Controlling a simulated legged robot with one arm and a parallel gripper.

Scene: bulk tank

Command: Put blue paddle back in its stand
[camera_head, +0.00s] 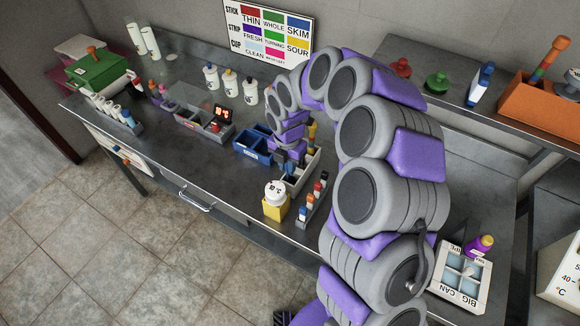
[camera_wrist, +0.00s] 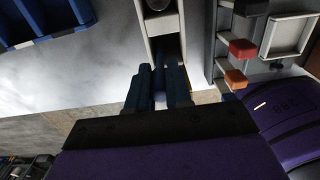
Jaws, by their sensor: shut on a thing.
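My gripper (camera_head: 287,166) reaches down at the front of the bench, behind the white-topped yellow container. In the wrist view my gripper (camera_wrist: 159,76) has its dark fingers closed around a narrow blue piece, which I take for the blue paddle (camera_wrist: 159,88). Most of the paddle is hidden by the fingers. A long pale grey holder (camera_head: 309,176), likely the stand, lies directly beside my gripper. Its walls also show just ahead of the fingers in the wrist view (camera_wrist: 144,22). A yellow-handled item (camera_head: 312,132) stands at its far end. I cannot tell whether the paddle touches the holder.
A yellow container (camera_head: 276,207) with a white top stands in front. A rack (camera_head: 312,208) of colour-capped pieces is close on the right; red (camera_wrist: 242,48) and orange caps (camera_wrist: 236,79) show in the wrist view. A blue tray (camera_head: 252,147) is on the left.

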